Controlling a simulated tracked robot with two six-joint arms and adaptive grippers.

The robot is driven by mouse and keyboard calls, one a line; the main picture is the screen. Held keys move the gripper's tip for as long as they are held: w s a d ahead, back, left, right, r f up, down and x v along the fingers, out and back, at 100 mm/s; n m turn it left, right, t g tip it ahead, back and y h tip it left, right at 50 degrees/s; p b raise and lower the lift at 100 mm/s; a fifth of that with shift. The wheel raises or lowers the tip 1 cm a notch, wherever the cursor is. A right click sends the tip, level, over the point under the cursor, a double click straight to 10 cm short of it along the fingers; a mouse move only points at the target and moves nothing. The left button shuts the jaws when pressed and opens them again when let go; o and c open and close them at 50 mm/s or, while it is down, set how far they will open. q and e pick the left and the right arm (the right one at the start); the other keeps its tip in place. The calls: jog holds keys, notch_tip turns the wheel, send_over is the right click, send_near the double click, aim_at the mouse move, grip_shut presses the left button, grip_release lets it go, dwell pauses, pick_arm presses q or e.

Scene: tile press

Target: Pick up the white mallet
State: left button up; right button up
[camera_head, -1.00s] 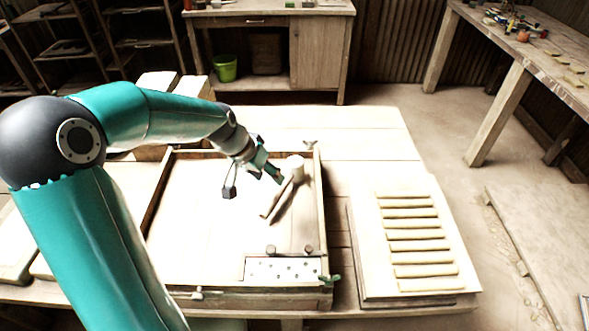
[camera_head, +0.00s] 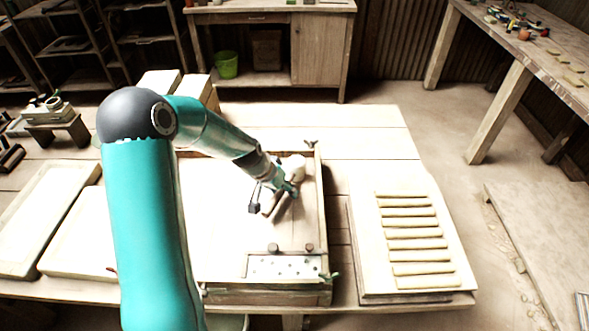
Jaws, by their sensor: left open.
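The white mallet (camera_head: 296,165) lies in the shallow wooden tray (camera_head: 322,215), near its far right corner. Its pale head shows just beyond my gripper, and its handle points down toward the front left, partly covered. My left gripper (camera_head: 272,201) reaches in from the left, over the handle, with its fingers apart. One dark finger is left of the handle and the other is to its right. I cannot tell whether the fingers touch the mallet. My right gripper is not in view.
A perforated plate with knobs (camera_head: 285,267) sits at the tray's front right. A board with several pale strips (camera_head: 415,235) lies to the right on the table. Pale panels (camera_head: 45,215) lie at left. A green bucket (camera_head: 227,65) stands under the back bench.

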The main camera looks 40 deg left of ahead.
pick_arm(q)
jog(key=shift+c, duration=0.4)
grip_shut()
jog(key=shift+r, duration=0.1)
